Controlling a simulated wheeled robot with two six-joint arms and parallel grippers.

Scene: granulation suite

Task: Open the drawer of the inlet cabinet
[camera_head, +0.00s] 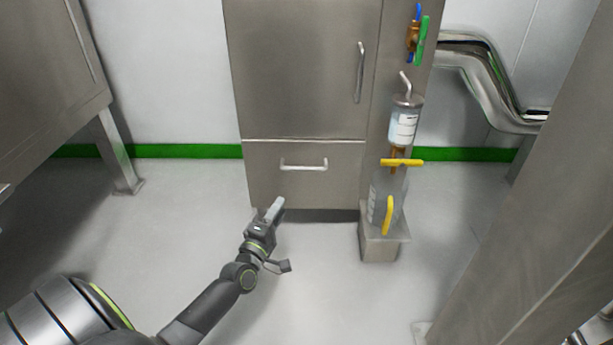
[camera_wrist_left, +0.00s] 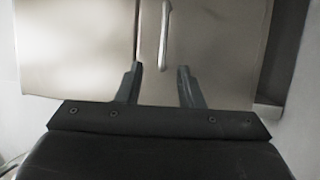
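The inlet cabinet (camera_head: 298,70) is a grey steel cabinet in the middle of the head view. Its drawer (camera_head: 268,184) is at the bottom and is shut, with a pale horizontal bar handle (camera_head: 304,165). In the wrist view the drawer handle (camera_wrist_left: 165,35) stands upright in the picture, beyond the fingertips. My left gripper (camera_head: 275,208) is in front of and below the handle, apart from it. In the wrist view the left gripper (camera_wrist_left: 158,72) has its two fingers spread with nothing between them. My right gripper is not in view.
A door with a vertical handle (camera_head: 360,72) is above the drawer. Right of it are bottles, yellow-handled valves (camera_head: 402,162) and a small metal stand (camera_head: 380,246). A steel leg (camera_head: 118,150) stands at left, a large steel post (camera_head: 540,210) at right. The floor before the drawer is clear.

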